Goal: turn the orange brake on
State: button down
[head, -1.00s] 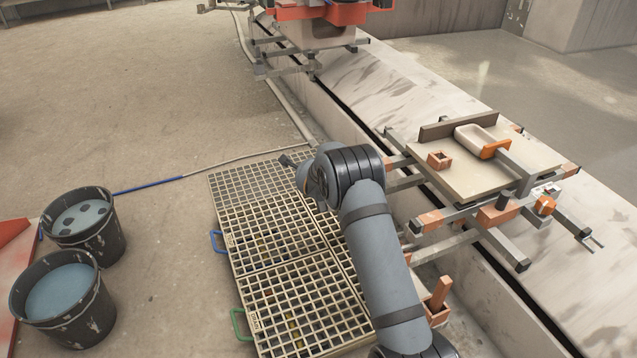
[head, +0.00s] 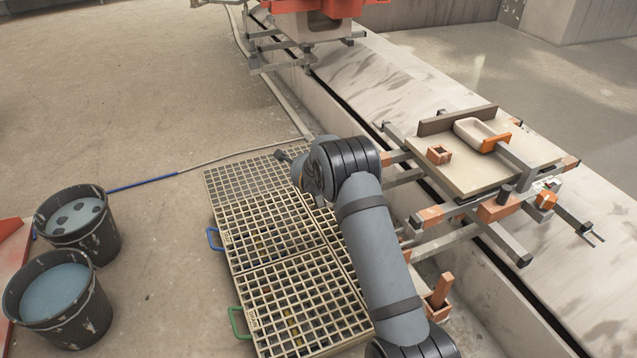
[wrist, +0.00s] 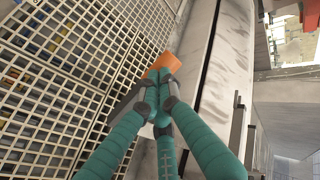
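In the head view, an orange knob (head: 545,199) sits on a small white plate on the cart's frame at right; I cannot tell if it is the brake. In the wrist view, a bright orange piece (wrist: 172,65) shows just beyond the fingertips of my gripper (wrist: 158,82). The teal fingers come together at the tips and look shut. I cannot tell whether they touch the orange piece. Part of that piece is hidden behind the fingers. My arm hides the fingertips in the head view.
Floor grates (head: 262,178) lie below and left of my arm. The cart's board (head: 470,172) and jutting bars are close on the right, over the slotted rail. Two buckets (head: 65,318) stand at left. A red machine (head: 315,8) is at the back.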

jog(key=w+a+r+p+v, duration=0.1)
jog(key=r+p+v, duration=0.1)
jog(key=v, duration=1.1)
jog(key=shift+d+r, duration=0.15)
jog(key=shift+r, duration=0.15)
jog(key=shift+f, duration=0.1)
jog(key=s+d+f+b+x, duration=0.1)
jog(key=f+b+x, duration=0.1)
jog(key=x, duration=1.1)
jog(key=shift+a+f, duration=0.15)
jog(key=shift+f, duration=0.05)
